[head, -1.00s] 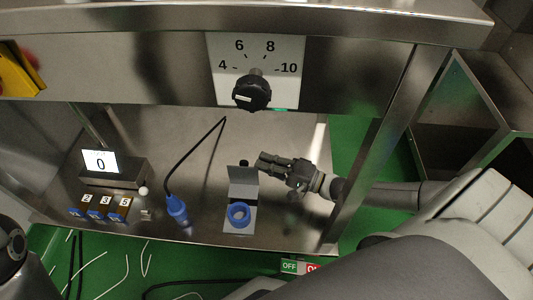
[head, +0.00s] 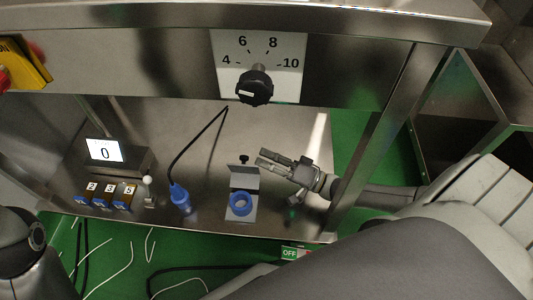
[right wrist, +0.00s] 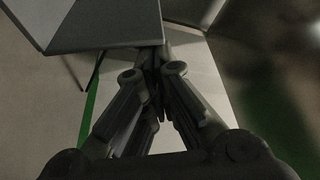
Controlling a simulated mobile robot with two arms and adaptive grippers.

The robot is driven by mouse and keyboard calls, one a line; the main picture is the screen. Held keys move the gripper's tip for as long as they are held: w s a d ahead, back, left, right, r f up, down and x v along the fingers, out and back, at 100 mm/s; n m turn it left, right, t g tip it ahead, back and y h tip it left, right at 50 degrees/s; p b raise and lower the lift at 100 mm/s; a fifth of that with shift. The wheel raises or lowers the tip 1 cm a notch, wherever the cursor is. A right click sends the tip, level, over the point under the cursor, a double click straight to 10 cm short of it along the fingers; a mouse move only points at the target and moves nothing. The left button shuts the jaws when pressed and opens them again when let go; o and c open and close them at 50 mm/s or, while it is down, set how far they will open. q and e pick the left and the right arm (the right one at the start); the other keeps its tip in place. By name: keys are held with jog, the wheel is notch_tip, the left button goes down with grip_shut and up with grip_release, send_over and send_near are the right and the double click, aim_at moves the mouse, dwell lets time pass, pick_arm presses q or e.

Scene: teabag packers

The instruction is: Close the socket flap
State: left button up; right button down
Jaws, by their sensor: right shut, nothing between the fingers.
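The socket is a small grey box with a blue ring (head: 241,204) on the lower ledge in the head view. Its grey flap (head: 245,177) stands raised at the back of the ring, and the ring is uncovered. My right gripper (head: 260,157) is shut and empty, its fingertips at the flap's upper right edge. In the right wrist view, the flap (right wrist: 105,30) fills the upper left as a grey plate, close beyond the shut fingertips (right wrist: 157,80). Whether they touch it is unclear. My left gripper is not in view.
A blue plug (head: 180,196) on a black cable stands left of the socket. Farther left are a display reading 0 (head: 104,150) and several numbered blue switches (head: 104,203). A dial knob (head: 255,88) is above. A steel post (head: 375,150) stands right, near my right arm.

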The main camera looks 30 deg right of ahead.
jog(key=v, duration=0.7)
jog(key=shift+s+d, duration=0.15)
jog(key=shift+s, duration=0.05)
